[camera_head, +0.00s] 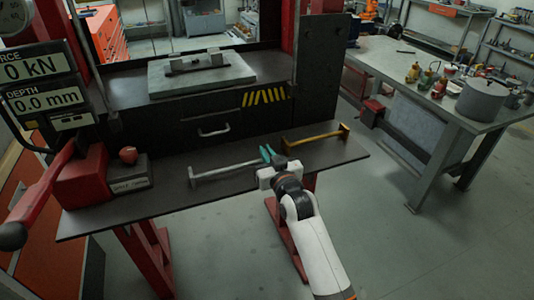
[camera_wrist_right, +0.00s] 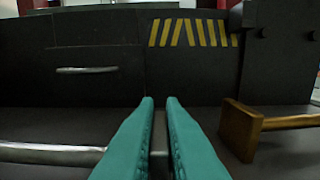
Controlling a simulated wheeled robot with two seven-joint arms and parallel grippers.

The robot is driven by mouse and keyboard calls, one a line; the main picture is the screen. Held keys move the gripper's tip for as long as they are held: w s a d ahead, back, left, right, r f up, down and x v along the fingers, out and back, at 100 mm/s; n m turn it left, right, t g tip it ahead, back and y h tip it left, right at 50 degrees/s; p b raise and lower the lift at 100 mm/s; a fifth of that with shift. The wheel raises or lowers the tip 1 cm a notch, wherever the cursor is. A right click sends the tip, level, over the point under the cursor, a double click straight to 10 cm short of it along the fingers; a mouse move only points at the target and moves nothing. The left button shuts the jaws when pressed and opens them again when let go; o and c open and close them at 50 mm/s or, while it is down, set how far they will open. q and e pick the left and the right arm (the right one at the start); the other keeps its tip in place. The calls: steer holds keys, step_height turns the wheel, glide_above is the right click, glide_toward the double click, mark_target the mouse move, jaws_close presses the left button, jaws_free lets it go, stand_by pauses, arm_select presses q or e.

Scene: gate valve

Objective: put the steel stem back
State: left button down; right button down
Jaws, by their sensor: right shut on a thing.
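The steel stem (camera_head: 228,171) is a grey bar with a flat end piece at its left end. It lies along the front shelf of the press in the head view. My right gripper (camera_head: 268,155), with teal fingers, is at the stem's right end and is shut on it. In the right wrist view the stem (camera_wrist_right: 50,154) runs in from the left to the fingers (camera_wrist_right: 160,125), and a grey part of it shows between them. The fingers hide part of this end. My left gripper is not in view.
A brass stem (camera_head: 315,138) lies just right of my right gripper. A grey plate (camera_head: 200,75) with metal parts sits on the press bed. The workbench (camera_head: 410,60) stands at right.

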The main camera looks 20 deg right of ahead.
steer(key=c, duration=1.5)
jaws_free()
steer(key=shift+f, duration=0.1)
steer(key=shift+s, duration=0.1)
steer(key=s, duration=0.6)
steer(key=s+b, duration=0.1)
steer(key=s, duration=0.5)
steer(key=shift+d, duration=0.2)
steer(key=shift+w, duration=0.1)
